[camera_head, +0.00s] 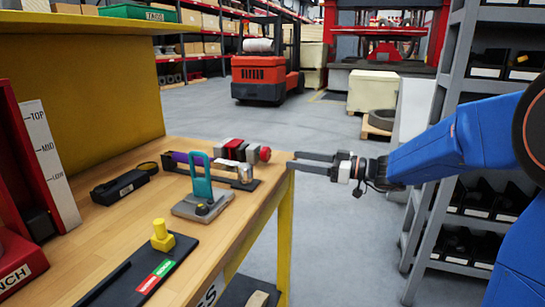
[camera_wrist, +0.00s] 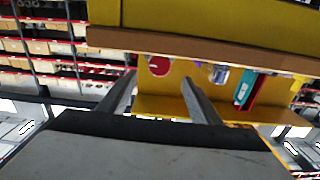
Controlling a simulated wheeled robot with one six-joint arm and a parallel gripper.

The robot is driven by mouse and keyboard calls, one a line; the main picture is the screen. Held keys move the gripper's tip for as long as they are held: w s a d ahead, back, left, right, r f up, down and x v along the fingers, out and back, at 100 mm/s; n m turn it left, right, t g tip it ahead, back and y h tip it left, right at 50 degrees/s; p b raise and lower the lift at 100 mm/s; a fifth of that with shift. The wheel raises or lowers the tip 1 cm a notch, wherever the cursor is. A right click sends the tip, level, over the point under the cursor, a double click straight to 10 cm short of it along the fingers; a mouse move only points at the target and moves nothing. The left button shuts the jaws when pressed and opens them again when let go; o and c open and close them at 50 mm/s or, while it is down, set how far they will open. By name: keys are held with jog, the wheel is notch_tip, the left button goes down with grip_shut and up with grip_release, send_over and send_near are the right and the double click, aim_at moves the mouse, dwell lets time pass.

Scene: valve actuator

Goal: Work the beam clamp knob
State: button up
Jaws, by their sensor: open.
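A red round knob (camera_head: 265,154) sits at the right end of a red, white and dark block assembly (camera_head: 238,150) on the wooden bench. It also shows in the wrist view as a red disc (camera_wrist: 159,65), between and beyond my fingers. A silver cylinder (camera_head: 246,173) stands beside it on a dark base; it also shows in the wrist view (camera_wrist: 219,74). No label shows which part is the beam clamp knob. My gripper (camera_head: 294,161) is open and empty, at the bench's right edge, to the right of the red knob and apart from it.
A teal bracket (camera_head: 202,178) on a grey base stands in front of the block assembly. A yellow knob (camera_head: 161,236) on a dark panel, a black box (camera_head: 120,187) and a marked gauge board (camera_head: 48,160) share the bench (camera_head: 222,235). Grey shelving (camera_head: 445,150) stands at right.

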aim_at(269, 155)
jog(key=x, duration=0.9)
jog(key=shift+a, duration=0.1)
jog(key=c, duration=1)
jog(key=shift+m, duration=1.5)
jog(key=shift+c, duration=0.2)
jog(key=o, duration=1)
jog(key=shift+o, duration=0.2)
jog(key=v, duration=1.7)
jog(key=shift+s, duration=0.1)
